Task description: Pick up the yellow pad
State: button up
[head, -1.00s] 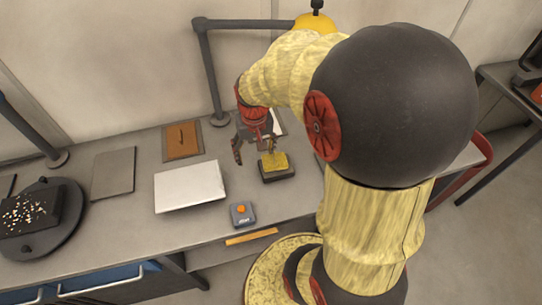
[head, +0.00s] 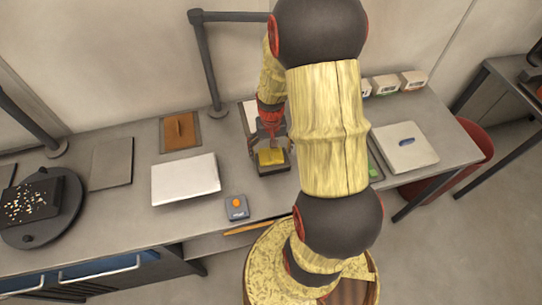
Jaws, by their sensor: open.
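The yellow pad (head: 271,157) lies on a small dark block-like base (head: 272,169) on the grey table, right of the middle of the head view. My gripper (head: 272,145) is right above and behind the pad, its fingers pointing down with one to each side of it. The fingers are open. I cannot tell whether they touch the pad. Part of the table right of the pad is hidden behind my arm.
A white panel (head: 185,180) and a small grey box with an orange button (head: 237,207) stand left of the pad. A brown plate with a handle (head: 180,131) is behind. A pale square board (head: 404,148) and several small boxes (head: 385,84) are at right. A dark round turntable (head: 40,230) is far left.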

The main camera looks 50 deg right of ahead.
jog(key=shift+f, duration=0.2)
jog(key=shift+c, duration=0.9)
jog(key=c, duration=0.9)
jog(key=shift+r, duration=0.1)
jog(key=shift+c, duration=0.2)
jog(key=shift+r, duration=0.2)
jog(key=r, duration=0.3)
jog(key=shift+a+r+p, duration=0.15)
jog(key=shift+a+p, duration=0.05)
jog(key=shift+p, duration=0.2)
jog(key=s+a+r+p, duration=0.1)
jog(key=s+a+r, duration=0.4)
jog(key=a+r, duration=0.4)
jog(key=shift+s+a+p, duration=0.4)
jog(key=shift+a, duration=1.35)
